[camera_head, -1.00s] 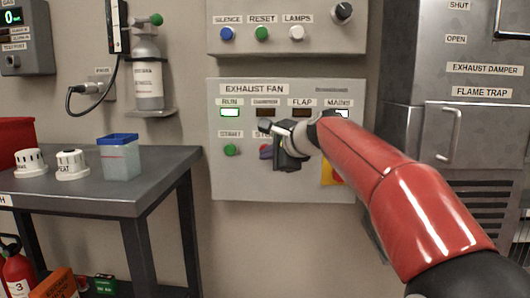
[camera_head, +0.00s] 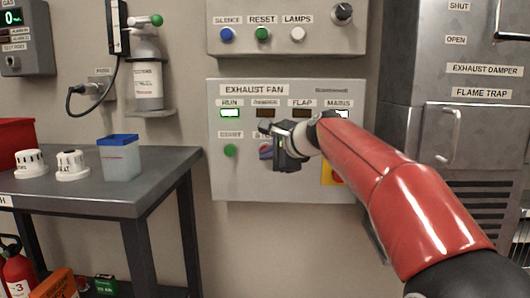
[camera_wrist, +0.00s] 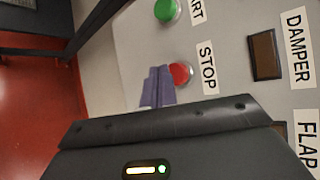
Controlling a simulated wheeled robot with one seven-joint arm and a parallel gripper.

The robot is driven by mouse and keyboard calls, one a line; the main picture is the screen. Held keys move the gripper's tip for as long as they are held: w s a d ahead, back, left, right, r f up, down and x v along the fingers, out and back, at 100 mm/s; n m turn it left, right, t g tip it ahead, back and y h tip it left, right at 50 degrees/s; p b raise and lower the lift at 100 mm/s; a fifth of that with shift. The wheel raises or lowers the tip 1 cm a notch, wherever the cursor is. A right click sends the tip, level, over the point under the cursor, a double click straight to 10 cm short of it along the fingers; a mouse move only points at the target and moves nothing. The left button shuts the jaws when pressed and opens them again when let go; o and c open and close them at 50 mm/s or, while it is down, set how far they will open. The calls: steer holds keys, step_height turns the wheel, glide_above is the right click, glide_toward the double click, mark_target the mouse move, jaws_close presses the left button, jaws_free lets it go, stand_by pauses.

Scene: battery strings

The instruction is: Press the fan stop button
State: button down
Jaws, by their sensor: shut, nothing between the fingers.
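The red fan stop button (camera_wrist: 181,73) shows in the wrist view beside its STOP label (camera_wrist: 207,68). My gripper (camera_wrist: 158,72) is shut and empty, with its fingertips just beside the left edge of the red button in that view. I cannot tell whether they touch it. In the head view my gripper (camera_head: 268,152) is in front of the exhaust fan panel (camera_head: 290,188) and hides most of the stop button.
The green start button (camera_head: 230,151) is left of my gripper, with the lit RUN lamp (camera_head: 230,113) above. A yellow-backed switch (camera_head: 327,174) is partly behind my arm. A bench (camera_head: 95,195) stands at left, a grey cabinet (camera_head: 465,140) at right.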

steer(key=shift+w, duration=0.35)
steer(key=shift+w+p, duration=0.7)
steer(key=shift+p, duration=0.1)
stand_by(0.6)
steer(key=shift+s, duration=0.2)
steer(key=shift+s+b, duration=0.65)
steer(key=shift+s, duration=0.3)
steer(key=shift+s+b, duration=1.15)
steer(key=shift+s, duration=1.35)
